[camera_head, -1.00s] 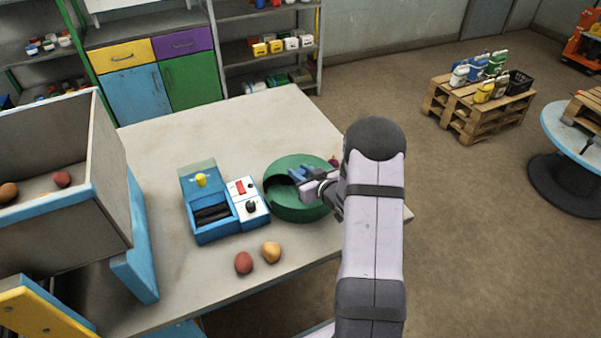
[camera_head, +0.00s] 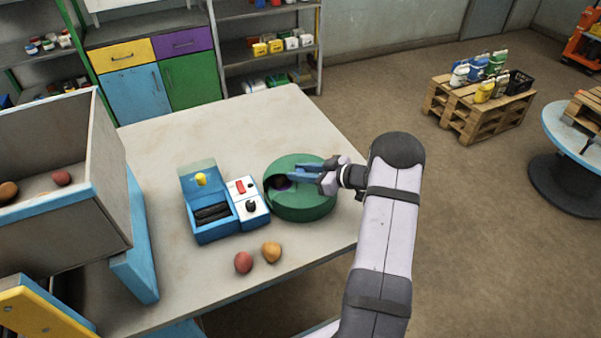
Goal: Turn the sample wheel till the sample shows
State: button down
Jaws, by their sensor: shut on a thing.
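The sample wheel is a round green drum (camera_head: 305,206) near the right edge of the table. A cut-out on its left side shows a dark, purplish thing (camera_head: 281,184); it is too small to tell exactly what it is. My gripper (camera_head: 297,169) reaches in from the right, over the top of the wheel, with blue fingers. It is shut on a part of the wheel at its top; the fingers hide the gripped part.
A red ball (camera_head: 243,262) and an orange ball (camera_head: 271,252) lie in front. A large bin (camera_head: 110,190) stands at the left. The table's back is clear.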

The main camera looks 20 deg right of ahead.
jog(key=shift+f+n+g+y+b, duration=0.15)
jog(key=shift+n+g+y+b, duration=0.5)
jog(key=shift+n+y+b, duration=0.2)
jog(key=shift+f+n+g+y+b, duration=0.1)
jog(key=shift+n+g+y+b, duration=0.6)
jog(key=shift+n+b, duration=0.25)
jog(key=n+g+y+b, duration=0.1)
jog(key=b, duration=0.1)
jog(key=shift+b, duration=0.3)
jog(key=shift+r+n+g+y+b, duration=0.1)
jog(key=shift+n+g+y+b, duration=0.25)
jog(key=shift+n+g+b, duration=0.45)
jog(key=shift+r+n+g+b, duration=0.2)
jog(key=shift+n+g+b, duration=0.1)
jog(key=shift+b, duration=0.6)
jog(key=c, duration=1.4)
grip_release()
notch_tip(320, 180, up, 10)
jog(key=shift+b, duration=0.4)
